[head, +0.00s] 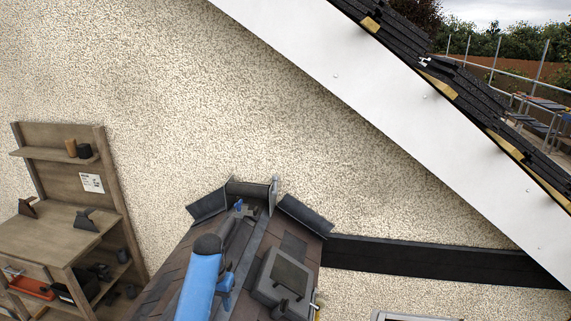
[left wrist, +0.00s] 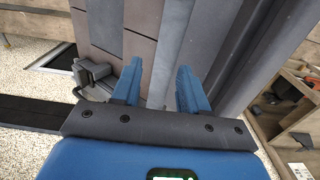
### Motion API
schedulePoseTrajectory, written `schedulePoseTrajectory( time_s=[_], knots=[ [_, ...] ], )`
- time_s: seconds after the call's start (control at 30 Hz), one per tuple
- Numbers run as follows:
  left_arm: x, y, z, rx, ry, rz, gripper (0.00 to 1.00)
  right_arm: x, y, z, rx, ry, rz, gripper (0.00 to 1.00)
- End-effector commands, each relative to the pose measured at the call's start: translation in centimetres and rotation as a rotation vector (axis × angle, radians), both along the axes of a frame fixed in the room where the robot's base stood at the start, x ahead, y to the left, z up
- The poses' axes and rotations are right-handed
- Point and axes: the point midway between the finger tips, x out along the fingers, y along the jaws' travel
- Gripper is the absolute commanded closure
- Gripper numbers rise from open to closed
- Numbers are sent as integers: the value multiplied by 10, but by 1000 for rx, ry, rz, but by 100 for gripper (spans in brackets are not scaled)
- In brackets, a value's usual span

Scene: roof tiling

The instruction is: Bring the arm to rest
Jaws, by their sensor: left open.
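My left gripper (head: 241,209) is over the upper end of a small tiled roof (head: 170,273), its arm rising from the bottom of the head view. In the left wrist view its two blue fingers (left wrist: 160,72) stand apart, with nothing between them. Behind them are brown and grey tiles (left wrist: 143,20) and a dark grey edge strip (left wrist: 212,40). I cannot tell whether the fingertips touch the roof. My arm hides part of the tiles in the head view. My right gripper is not in view.
A grey framed box (head: 283,277) sits on the roof's right slope. Dark upright flashing (head: 247,188) edges the top. A wooden shelf unit (head: 115,195) stands left. A dark band (head: 430,260) runs along the pebbled wall. A larger tiled roof (head: 445,85) slopes at upper right.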

Motion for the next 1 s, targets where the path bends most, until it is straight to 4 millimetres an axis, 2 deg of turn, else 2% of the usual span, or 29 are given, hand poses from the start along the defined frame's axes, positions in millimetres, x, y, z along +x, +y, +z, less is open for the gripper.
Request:
schedulePoseTrajectory(
  time_s=[0.33,0.6,0.73,0.87,1.0],
  knots=[
    [36,-2,8,-10,-182,16,56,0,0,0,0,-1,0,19],
    [86,-4,43,-31,-481,34,56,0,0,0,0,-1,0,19],
    [103,-4,55,-47,-674,46,56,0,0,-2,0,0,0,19],
    [104,-3,54,-72,-917,63,56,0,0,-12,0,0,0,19],
    [78,0,44,-101,-1169,81,56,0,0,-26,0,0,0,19]
  ],
)
